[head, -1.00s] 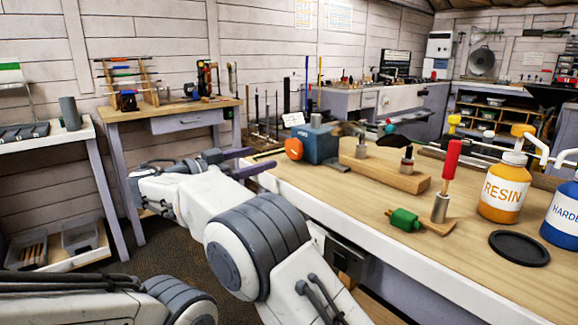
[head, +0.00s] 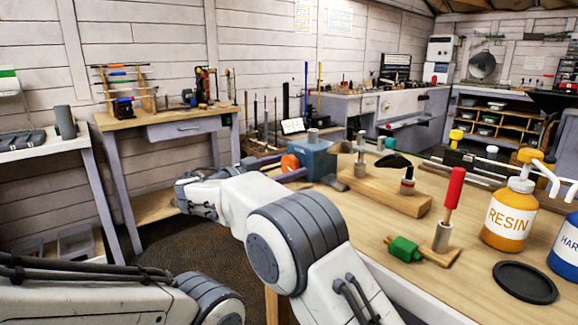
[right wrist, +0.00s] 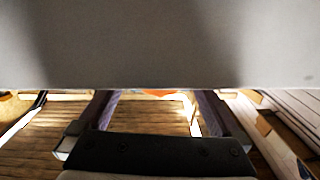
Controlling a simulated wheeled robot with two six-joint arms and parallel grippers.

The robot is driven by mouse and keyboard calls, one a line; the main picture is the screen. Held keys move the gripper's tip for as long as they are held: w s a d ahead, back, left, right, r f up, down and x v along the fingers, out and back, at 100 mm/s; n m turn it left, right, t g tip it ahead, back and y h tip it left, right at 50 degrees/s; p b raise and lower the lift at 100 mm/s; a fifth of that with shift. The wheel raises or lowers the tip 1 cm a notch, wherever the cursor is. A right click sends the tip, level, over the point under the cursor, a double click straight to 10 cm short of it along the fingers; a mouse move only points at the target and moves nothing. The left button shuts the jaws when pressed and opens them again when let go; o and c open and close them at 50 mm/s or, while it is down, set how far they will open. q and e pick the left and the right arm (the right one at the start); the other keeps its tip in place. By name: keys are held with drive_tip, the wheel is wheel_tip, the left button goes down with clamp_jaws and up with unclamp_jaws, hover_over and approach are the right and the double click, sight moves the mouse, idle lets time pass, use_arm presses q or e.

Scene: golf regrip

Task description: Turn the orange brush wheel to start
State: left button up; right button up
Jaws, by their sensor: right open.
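The orange brush wheel (head: 290,162) sits on the left side of a small blue machine (head: 319,160) at the left end of the wooden bench. My right gripper (head: 294,167) is open, and its two purple fingers reach the wheel from the left. The wheel appears between the fingertips; I cannot tell whether they touch it. In the right wrist view, a thin orange strip of the wheel (right wrist: 163,92) shows between the spread fingers; a large grey surface hides the rest. My left gripper is out of view.
On the bench (head: 345,205), a wooden block (head: 385,192) with upright pieces stands right of the machine. Nearer are a green roller (head: 404,249), a red-handled tool (head: 454,188), a resin bottle (head: 508,215) and a black lid (head: 526,281). A side table (head: 165,118) stands at the back left.

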drive_tip(key=shift+a, duration=0.2)
drive_tip(key=c, duration=1.3)
drive_tip(key=shift+d, duration=0.1)
drive_tip(key=shift+c, duration=0.2)
drive_tip(key=shift+n, duration=0.3)
